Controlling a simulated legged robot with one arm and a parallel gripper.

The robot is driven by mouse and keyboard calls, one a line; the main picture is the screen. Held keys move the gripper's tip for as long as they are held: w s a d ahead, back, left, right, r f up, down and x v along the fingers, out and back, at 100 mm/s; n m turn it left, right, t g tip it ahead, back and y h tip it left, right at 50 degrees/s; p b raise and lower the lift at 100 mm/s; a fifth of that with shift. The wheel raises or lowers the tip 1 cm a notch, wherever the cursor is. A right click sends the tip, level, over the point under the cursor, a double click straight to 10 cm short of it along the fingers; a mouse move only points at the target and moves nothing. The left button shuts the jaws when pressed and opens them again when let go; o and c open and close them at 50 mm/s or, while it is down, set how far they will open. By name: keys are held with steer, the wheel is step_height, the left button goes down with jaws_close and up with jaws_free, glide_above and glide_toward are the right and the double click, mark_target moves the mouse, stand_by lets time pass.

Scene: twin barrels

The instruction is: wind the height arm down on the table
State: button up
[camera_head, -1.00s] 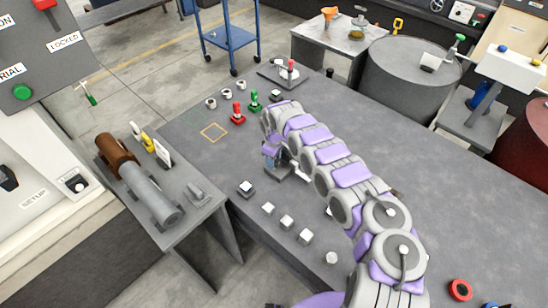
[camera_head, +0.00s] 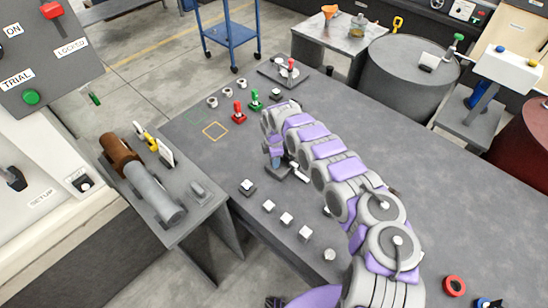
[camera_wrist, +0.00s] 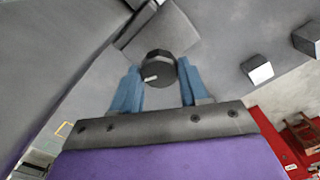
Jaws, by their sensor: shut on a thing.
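My gripper (camera_head: 276,160) reaches down over the grey table at a small dark-based device (camera_head: 280,174) with a white bar sticking out to the right. I take this device to be the height arm. In the wrist view my gripper (camera_wrist: 158,92) has its blue fingers on either side of a black faceted knob (camera_wrist: 160,66) with a white mark. A grey block lies behind the knob. My gripper is shut on this part. My arm and fingers hide much of the device in the head view.
Several white-topped blocks (camera_head: 286,218) line the near table edge. Red (camera_head: 239,113) and green (camera_head: 255,101) levers stand beyond my gripper, near a yellow square outline (camera_head: 215,131). A side bench (camera_head: 195,225) with a brown-and-grey cylinder is at left.

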steer(key=shift+w+n, duration=0.1)
steer(key=shift+n, duration=0.3)
steer(key=o, duration=0.8)
step_height(320, 180, up, 17)
steer(key=shift+a+r+p, duration=0.1)
steer(key=shift+p, duration=0.8)
